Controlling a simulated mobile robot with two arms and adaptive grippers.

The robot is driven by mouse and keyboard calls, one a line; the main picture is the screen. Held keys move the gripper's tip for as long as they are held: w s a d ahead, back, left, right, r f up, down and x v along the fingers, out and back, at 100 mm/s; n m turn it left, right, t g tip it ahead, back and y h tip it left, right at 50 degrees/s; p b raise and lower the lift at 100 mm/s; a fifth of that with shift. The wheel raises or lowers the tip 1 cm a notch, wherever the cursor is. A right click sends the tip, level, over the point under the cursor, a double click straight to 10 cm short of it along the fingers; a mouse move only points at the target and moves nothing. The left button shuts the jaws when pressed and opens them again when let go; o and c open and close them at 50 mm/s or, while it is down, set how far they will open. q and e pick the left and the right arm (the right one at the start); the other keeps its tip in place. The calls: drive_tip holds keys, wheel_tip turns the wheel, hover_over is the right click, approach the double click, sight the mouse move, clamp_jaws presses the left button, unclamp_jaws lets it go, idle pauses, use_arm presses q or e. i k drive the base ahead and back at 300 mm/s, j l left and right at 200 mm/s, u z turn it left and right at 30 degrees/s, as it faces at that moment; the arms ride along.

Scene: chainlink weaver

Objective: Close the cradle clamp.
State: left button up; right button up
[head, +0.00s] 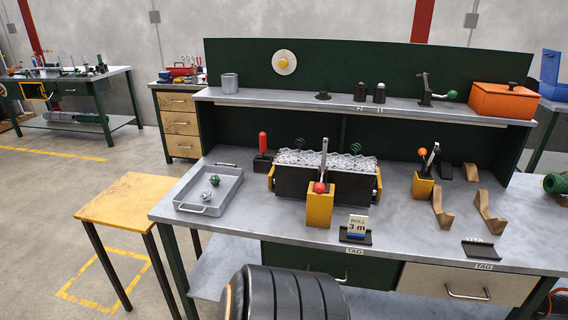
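The cradle (294,186) is a dark block with yellow ends in the middle of the workbench. A rolled piece of silver chainlink mesh (312,158) lies along its top. At its front stands a yellow block (319,210) with a metal lever (323,158) and a red ball knob (320,187), which looks like the clamp. The lever appears raised, with the knob low in front, but I cannot tell whether the clamp grips the mesh. Neither of my grippers is in view.
A grey tray (228,181) with small balls of wire is left of the cradle. A "ROLL 3 m" card (357,225) stands in front. Right are a yellow lever block (422,188) and wooden brackets (442,214). The shelf (300,101) behind holds an orange box (499,100).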

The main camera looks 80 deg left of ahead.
sight(320, 188)
drive_tip(key=u, duration=2.4)
